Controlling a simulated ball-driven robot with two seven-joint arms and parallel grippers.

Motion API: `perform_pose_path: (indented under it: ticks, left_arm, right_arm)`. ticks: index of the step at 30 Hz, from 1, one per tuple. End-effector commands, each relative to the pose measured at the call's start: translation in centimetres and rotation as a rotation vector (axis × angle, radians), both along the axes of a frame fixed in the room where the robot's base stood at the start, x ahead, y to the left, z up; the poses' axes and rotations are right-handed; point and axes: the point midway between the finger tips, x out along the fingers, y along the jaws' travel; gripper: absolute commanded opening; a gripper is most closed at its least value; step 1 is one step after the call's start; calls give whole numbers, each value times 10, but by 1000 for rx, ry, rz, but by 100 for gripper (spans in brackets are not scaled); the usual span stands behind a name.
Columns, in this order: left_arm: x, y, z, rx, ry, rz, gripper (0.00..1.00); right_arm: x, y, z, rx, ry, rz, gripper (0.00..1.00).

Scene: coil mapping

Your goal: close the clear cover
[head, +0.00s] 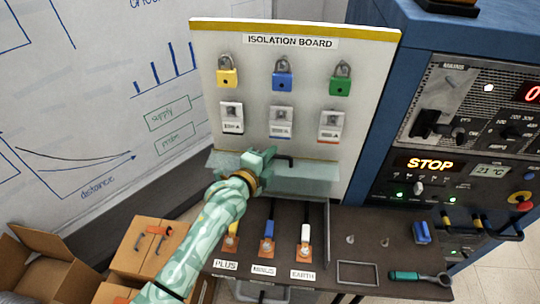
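The clear cover (315,177) is a pale see-through panel in the head view. It stands raised at the foot of the isolation board, above and behind the terminals marked PLUS, MINUS and EARTH. A black handle (286,159) shows at its upper edge. My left gripper (262,163) is at the left part of this handle, in front of the cover. It hides part of the handle and cover, and I cannot tell whether its fingers are closed on the handle. My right gripper is not in view.
The isolation board (360,60) carries padlocks and tags. Cables run to the terminals, with the EARTH plug (305,236) at right. A ratchet wrench (420,277) and a blue clip (422,232) lie on the bench at right. A blue control cabinet (395,100) shows STOP.

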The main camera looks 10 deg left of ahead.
Motion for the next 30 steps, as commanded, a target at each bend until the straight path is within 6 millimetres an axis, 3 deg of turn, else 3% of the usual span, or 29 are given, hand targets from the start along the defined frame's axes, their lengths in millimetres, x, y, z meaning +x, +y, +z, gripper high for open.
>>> perform_pose_path:
  ticks: [8, 14, 24, 30]
  left_arm:
    - [-8, 0, -4, 2, -30, -2, 0]
    - [-33, 0, -14, 2, -130, -3, 0]
    - [-88, 0, -44, -1, -381, -1, 0]
    - [-112, 0, -59, -1, -504, 0, 0]
  right_arm:
    - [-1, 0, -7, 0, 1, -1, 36]
    - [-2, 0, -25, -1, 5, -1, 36]
    - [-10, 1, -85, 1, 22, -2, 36]
    - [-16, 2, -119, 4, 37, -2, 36]
